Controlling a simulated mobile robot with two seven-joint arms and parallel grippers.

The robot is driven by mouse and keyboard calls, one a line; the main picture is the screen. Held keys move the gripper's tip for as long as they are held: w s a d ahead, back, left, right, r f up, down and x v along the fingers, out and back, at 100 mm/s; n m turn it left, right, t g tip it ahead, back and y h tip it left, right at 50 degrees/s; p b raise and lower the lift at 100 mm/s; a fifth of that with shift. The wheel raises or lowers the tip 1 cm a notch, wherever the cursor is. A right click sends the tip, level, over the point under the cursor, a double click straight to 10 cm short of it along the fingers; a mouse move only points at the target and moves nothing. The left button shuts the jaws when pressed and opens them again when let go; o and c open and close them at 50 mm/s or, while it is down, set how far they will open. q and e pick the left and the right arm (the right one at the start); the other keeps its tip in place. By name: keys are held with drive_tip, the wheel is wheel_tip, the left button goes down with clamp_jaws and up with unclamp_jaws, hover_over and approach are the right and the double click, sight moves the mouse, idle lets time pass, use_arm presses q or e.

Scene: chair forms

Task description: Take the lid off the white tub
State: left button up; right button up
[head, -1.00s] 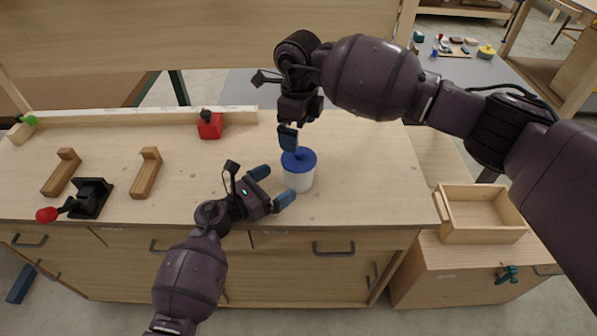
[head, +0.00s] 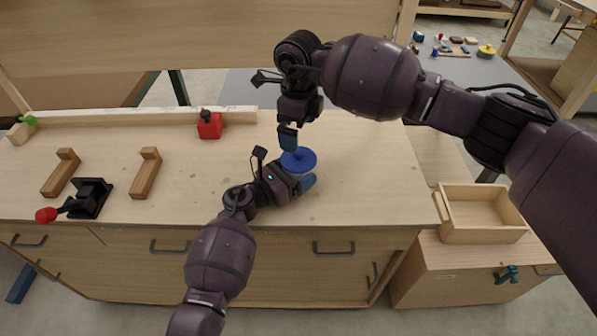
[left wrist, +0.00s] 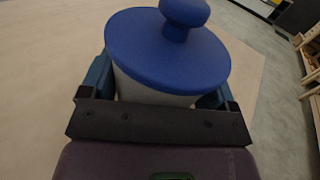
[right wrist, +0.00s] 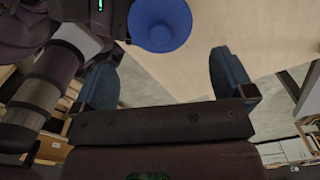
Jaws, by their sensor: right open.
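The white tub (left wrist: 150,97) stands on the workbench with its blue lid (head: 298,160) on top. The round knob (left wrist: 185,12) rises from the lid's middle in the left wrist view. The lid hides the finger contact from above. My right gripper (head: 288,138) is open and empty, just above and behind the lid. The lid also shows at the top of the right wrist view (right wrist: 160,24).
A red block with a dark knob (head: 209,126) stands further back. Two wooden brackets (head: 147,172) and a black device with a red-ended lever (head: 90,198) are at left. An open wooden box (head: 485,236) is at right. Bench right of the tub is clear.

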use_arm(q)
drive_tip(key=c, duration=0.8)
use_arm(e)
drive_tip(key=shift+s+a+f+m+y, duration=0.1)
drive_tip(key=shift+a+f+m+y, duration=0.05)
drive_tip(key=shift+a+m+y, duration=0.2)
drive_tip(key=a+r+m+t+y, duration=0.25)
drive_tip(key=a+m+y, duration=0.55)
drive_tip(key=m, duration=0.5)
drive_tip(key=s+a+r+m+t+y, duration=0.2)
drive_tip(key=s+r+m+t+y, duration=0.2)
drive_tip(key=s+r+m+y, duration=0.5)
drive_tip(key=w+d+m+t, duration=0.4)
drive_tip(key=m+t, duration=0.3)
drive_tip(key=m+h, duration=1.3)
drive_tip(key=m, duration=0.3)
approach(300, 156)
drive_tip(key=shift+g, duration=0.35)
drive_tip(key=x, duration=1.2)
drive_tip(key=shift+w+d+r, duration=0.1)
drive_tip(key=shift+r, duration=0.2)
